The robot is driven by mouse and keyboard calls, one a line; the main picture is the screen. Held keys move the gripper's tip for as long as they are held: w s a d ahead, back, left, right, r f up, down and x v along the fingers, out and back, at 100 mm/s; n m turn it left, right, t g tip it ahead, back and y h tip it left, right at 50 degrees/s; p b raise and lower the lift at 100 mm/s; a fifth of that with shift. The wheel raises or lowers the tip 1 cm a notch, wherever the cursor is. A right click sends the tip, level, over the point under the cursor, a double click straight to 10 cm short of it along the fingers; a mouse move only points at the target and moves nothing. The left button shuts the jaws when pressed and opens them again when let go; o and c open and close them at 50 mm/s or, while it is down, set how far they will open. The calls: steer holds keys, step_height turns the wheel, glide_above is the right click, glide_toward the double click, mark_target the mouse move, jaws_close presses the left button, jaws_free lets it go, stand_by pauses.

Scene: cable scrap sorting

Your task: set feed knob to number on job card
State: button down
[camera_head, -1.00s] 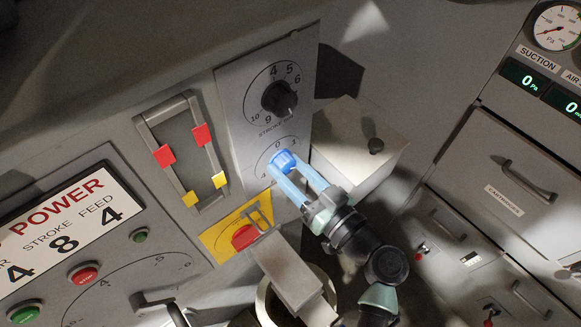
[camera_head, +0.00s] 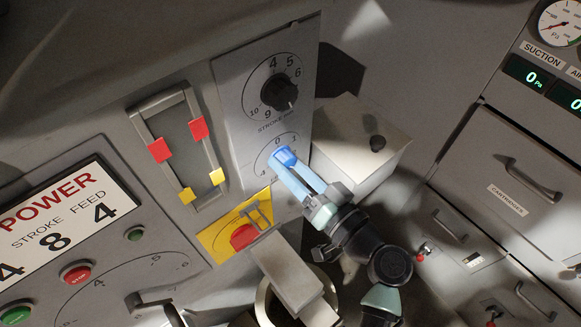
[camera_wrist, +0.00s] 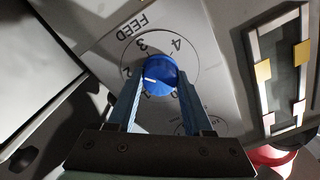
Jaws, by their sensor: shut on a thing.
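The blue feed knob (camera_head: 284,156) sits on the lower dial of the grey panel, and it also shows in the wrist view (camera_wrist: 160,75). My gripper (camera_wrist: 158,84) is shut on the knob, one blue finger on each side; it also shows in the head view (camera_head: 289,163). In the wrist view the knob's white mark points left, roughly toward the 2. The 3 and 4 show clearly on the FEED dial (camera_wrist: 197,62); the lower digits are partly hidden by knob and fingers. The job card (camera_head: 68,222) reads 4 under FEED and 8 under STROKE.
A black stroke knob (camera_head: 280,92) stands just above the feed dial. Left of it is a slider frame with red and yellow tabs (camera_head: 198,129). A yellow plate with a red switch (camera_head: 243,236) lies below. A grey box (camera_head: 345,140) juts out close on the right.

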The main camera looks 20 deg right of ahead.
steer(key=m, duration=0.4)
steer(key=shift+m, duration=0.3)
steer(key=m+p, duration=0.1)
steer(key=m, duration=0.4)
steer(key=m+p, duration=0.2)
steer(key=m, duration=0.3)
steer(key=shift+r, duration=0.1)
steer(key=m+p, duration=0.2)
steer(key=m, duration=0.3)
steer(key=shift+p, duration=0.4)
steer(key=shift+c, duration=1.5)
jaws_free()
